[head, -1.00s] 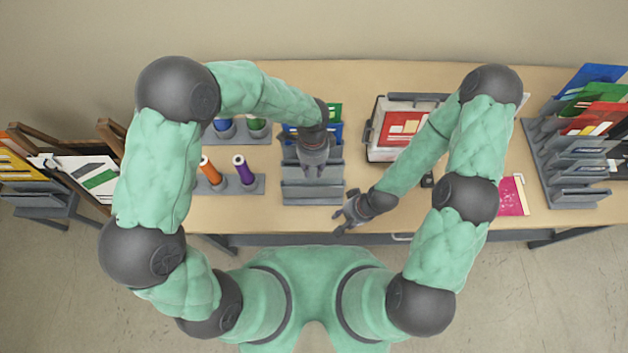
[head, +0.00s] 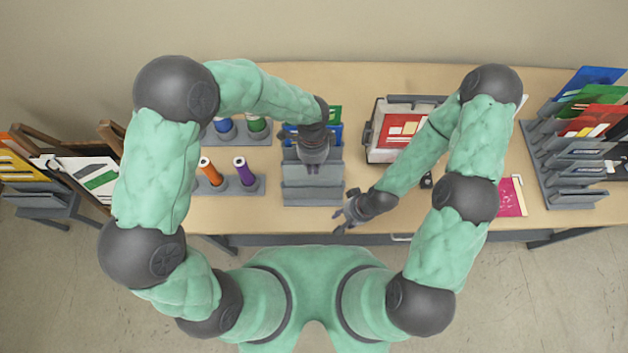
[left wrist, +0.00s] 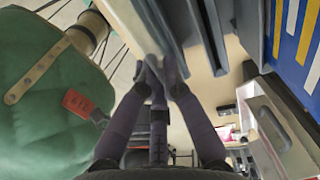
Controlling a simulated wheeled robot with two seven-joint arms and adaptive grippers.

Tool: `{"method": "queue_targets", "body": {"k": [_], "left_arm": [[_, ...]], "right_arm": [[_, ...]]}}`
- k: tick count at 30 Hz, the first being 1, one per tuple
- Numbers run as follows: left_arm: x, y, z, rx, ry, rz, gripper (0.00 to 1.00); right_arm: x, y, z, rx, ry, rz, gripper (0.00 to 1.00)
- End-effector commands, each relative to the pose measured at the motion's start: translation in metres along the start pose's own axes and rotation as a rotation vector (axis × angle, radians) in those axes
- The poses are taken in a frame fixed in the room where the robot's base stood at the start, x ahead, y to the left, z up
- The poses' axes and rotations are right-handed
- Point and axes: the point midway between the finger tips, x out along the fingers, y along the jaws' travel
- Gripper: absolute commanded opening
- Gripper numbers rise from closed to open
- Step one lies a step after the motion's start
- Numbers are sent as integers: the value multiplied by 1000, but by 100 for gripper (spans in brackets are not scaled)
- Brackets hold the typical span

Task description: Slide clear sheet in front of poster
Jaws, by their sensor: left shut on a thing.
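My left gripper (head: 314,168) is over the grey slotted rack (head: 313,194) in the middle of the table. Its fingers are together at the rack's near slots, also seen in the left wrist view (left wrist: 163,72). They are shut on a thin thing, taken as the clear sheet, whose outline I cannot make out. Blue and green posters stand at the rack's back; the blue poster (left wrist: 296,45) shows white and yellow stripes in the left wrist view. A red poster (head: 403,131) lies in a pale framed tray to the right. My right gripper (head: 343,217) is open and empty at the table's front edge.
Orange (head: 210,172) and purple (head: 245,172) rolls stand on pegs left of the rack. A multi-slot rack with coloured panels (head: 565,165) stands at the far right. Framed boards stand at the left.

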Motion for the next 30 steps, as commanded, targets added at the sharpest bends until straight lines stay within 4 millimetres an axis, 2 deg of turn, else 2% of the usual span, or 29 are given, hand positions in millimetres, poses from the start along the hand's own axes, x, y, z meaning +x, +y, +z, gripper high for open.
{"method": "queue_targets", "body": {"k": [1,30], "left_arm": [[-8,-2,-1,0,3,-5,0],[-82,0,0,0,2,-4,0]], "right_arm": [[-5,-2,0,0,0,0,40],[-54,-19,2,0,0,0,40]]}}
